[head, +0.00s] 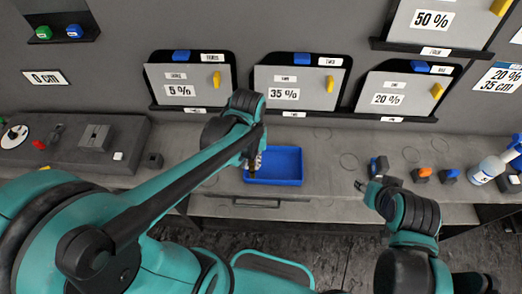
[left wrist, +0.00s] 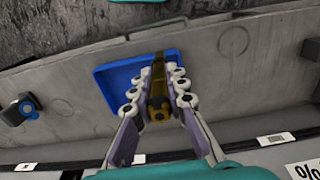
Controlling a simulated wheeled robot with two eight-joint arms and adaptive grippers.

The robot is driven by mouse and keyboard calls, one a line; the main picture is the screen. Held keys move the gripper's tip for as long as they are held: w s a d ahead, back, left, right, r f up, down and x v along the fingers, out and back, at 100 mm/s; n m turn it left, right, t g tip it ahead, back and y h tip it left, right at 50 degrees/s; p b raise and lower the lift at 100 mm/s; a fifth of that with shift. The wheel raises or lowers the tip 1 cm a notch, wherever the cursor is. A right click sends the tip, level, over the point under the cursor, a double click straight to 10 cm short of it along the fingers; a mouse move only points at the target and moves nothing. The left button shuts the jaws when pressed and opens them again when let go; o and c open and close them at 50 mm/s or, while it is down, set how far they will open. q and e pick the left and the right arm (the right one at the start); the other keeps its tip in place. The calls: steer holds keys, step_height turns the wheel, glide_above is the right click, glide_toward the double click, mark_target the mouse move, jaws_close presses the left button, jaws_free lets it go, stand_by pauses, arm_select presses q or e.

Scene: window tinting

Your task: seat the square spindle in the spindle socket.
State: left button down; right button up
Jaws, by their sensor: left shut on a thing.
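My left gripper (head: 256,160) is over the left part of the blue tray in the head view. In the left wrist view my left gripper (left wrist: 158,95) is shut on a dark brass-coloured bar, which looks like the square spindle (left wrist: 158,88). The spindle lies lengthwise between the two fingers, its far end in front of the blue tray (left wrist: 103,80). In the head view it is mostly hidden by the gripper. My right gripper (head: 364,186) is over the bench at the right, small and dark; its jaws cannot be made out. I cannot pick out the spindle socket for certain.
The blue tray (head: 290,181) sits on the grey bench near its front edge. A dark fixture (head: 95,137) is at left. Panels hang behind.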

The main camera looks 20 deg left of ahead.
arm_select(q)
steer(key=w+a+f+b, duration=0.4)
steer(key=w+a+f, duration=0.2)
steer(key=a+f, duration=0.3)
steer(key=shift+w+a+f, duration=0.3)
steer(key=shift+a+f, duration=0.1)
steer(key=shift+f, duration=0.55)
arm_select(e)
steer(key=f, duration=0.4)
steer(key=shift+w+f, duration=0.2)
arm_select(q)
steer(key=shift+b, duration=0.3)
steer(key=shift+f, duration=0.15)
steer(key=c, duration=1.5)
jaws_free()
arm_select(e)
steer(key=shift+f, duration=0.2)
